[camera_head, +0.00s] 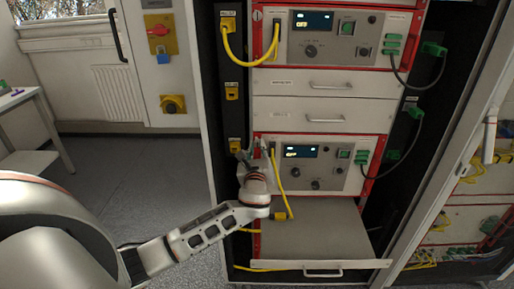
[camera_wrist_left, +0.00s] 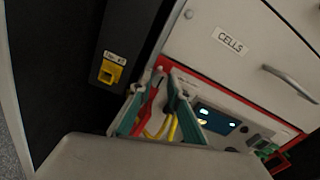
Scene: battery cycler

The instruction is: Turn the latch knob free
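The lower red-framed unit (camera_head: 330,180) has a display, buttons and knobs. My left gripper (camera_head: 257,148) is at the upper left corner of this unit. In the left wrist view its two teal fingers (camera_wrist_left: 158,88) stand apart, one on each side of the red frame edge (camera_wrist_left: 152,103) and a yellow cable (camera_wrist_left: 172,126). A small pale knob-like piece (camera_wrist_left: 157,72) shows near the fingertips; I cannot tell whether it is the latch knob or whether the fingers touch it. The upper unit has a round pale knob (camera_head: 257,15) at its upper left corner. My right gripper is out of view.
A drawer labelled CELLS (camera_wrist_left: 230,42) lies just above the lower unit. A yellow socket (camera_wrist_left: 110,72) is on the dark rail to the left. An open shelf (camera_head: 330,225) juts out below. Yellow and black cables hang at the rack's sides.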

